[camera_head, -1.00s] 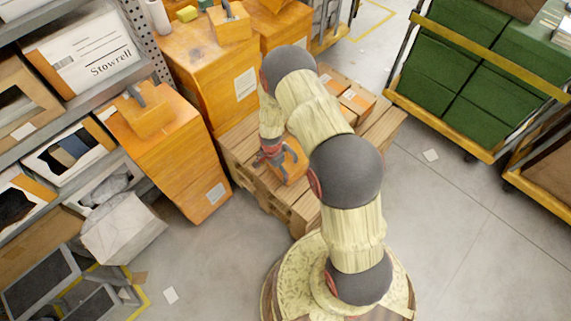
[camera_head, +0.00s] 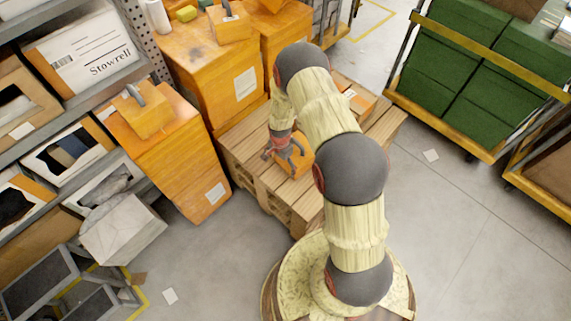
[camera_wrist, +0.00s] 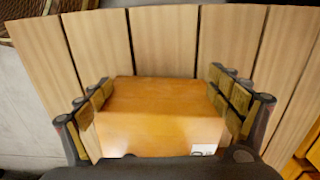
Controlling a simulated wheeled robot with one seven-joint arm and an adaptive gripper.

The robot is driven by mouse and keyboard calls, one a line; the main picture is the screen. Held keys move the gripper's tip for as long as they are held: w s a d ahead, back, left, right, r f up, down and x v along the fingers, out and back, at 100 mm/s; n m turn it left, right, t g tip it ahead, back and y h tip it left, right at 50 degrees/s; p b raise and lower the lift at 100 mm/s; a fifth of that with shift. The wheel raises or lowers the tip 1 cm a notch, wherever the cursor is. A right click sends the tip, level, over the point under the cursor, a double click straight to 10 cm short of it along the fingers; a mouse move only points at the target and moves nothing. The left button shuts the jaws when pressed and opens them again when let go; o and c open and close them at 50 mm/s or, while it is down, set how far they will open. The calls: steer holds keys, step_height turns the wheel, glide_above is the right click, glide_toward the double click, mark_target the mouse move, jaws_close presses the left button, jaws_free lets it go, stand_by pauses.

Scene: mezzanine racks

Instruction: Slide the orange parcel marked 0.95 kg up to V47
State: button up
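An orange parcel (camera_wrist: 165,100) lies on the wooden pallet (camera_wrist: 165,40) and fills the middle of the wrist view. A small white label (camera_wrist: 203,150) shows on its near face, too small to read. My gripper (camera_wrist: 165,92) has one finger on each side of the parcel, spread wide. The pads lie close to its sides; I see no clear grip. In the head view my gripper (camera_head: 285,150) is over the parcel (camera_head: 293,163), which my fingers partly cover. I cannot read a V47 mark in either view.
More orange boxes (camera_head: 362,103) lie on the pallet's far part, partly behind my arm. Tall orange cartons (camera_head: 212,85) stand at the left, one with a smaller box (camera_head: 145,110) on top. Shelving fills the far left. A cart with green crates (camera_head: 480,80) stands right.

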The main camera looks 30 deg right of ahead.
steer(key=shift+w+d, duration=0.15)
steer(key=shift+d, duration=0.25)
steer(key=shift+w+d+b, duration=0.15)
steer(key=shift+w+d, duration=0.05)
steer(key=shift+d, duration=0.45)
steer(key=shift+w+d+b, duration=0.15)
steer(key=shift+w+d, duration=0.05)
steer(key=shift+d, duration=0.4)
stand_by(1.2)
steer(key=shift+a, duration=0.1)
steer(key=shift+s+a+p, duration=0.2)
steer(key=shift+s+a, duration=0.05)
steer(key=shift+a, duration=0.45)
steer(key=shift+s+a+p, duration=0.15)
steer(key=shift+s+a, duration=0.1)
steer(key=shift+a, duration=0.4)
step_height(320, 180, up, 13)
steer(key=p, duration=0.8)
